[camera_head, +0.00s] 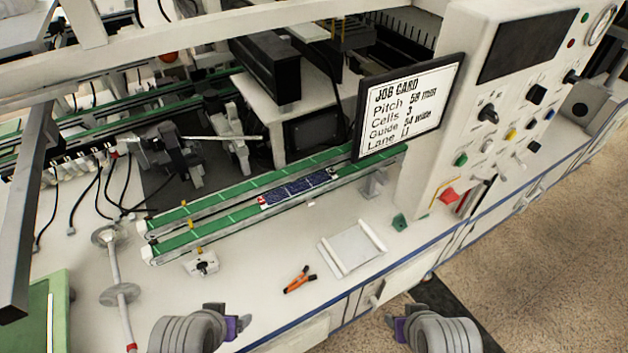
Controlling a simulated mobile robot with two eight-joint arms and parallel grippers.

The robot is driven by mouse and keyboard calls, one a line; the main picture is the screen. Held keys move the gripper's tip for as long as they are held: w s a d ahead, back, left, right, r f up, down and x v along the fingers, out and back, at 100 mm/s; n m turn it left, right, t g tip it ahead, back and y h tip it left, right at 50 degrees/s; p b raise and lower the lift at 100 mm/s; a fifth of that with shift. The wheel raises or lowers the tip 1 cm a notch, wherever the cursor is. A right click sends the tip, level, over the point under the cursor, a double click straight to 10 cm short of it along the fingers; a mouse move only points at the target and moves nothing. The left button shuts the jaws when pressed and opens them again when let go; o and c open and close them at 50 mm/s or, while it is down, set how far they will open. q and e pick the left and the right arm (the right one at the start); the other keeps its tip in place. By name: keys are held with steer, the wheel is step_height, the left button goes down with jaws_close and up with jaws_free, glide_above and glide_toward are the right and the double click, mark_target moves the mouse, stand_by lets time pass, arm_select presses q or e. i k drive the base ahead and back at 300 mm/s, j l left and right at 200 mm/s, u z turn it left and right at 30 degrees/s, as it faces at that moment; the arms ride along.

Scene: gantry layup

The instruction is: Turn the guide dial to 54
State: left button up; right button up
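The job card (408,107) reads pitch 58 mm, cells 3, guide 54 wide, and a lane line that is hard to read. The control panel (462,75) at upper right carries black knobs (488,114) and (537,94). A small white block with a dark knob (203,263) stands at the front of the green conveyor. I cannot tell which of these is the guide dial; no scale is legible. My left gripper (236,326) is at the bottom, over the table's front edge. My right gripper (394,327) is at the bottom right, over the floor. Both are apart from the controls.
The green conveyor (205,235) carries a dark blue cell strip (300,187). Orange-handled pliers (298,280) and a white tray (352,248) lie on the table before it. A post on a round base (120,295) stands left. A green bin (40,310) is at lower left.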

mark_target(202, 266)
steer(key=j+u, duration=0.15)
steer(key=u, duration=0.35)
steer(key=j+u, duration=0.2)
steer(key=u, duration=0.3)
steer(key=k+j+z, duration=0.6)
steer(key=k+j, duration=0.25)
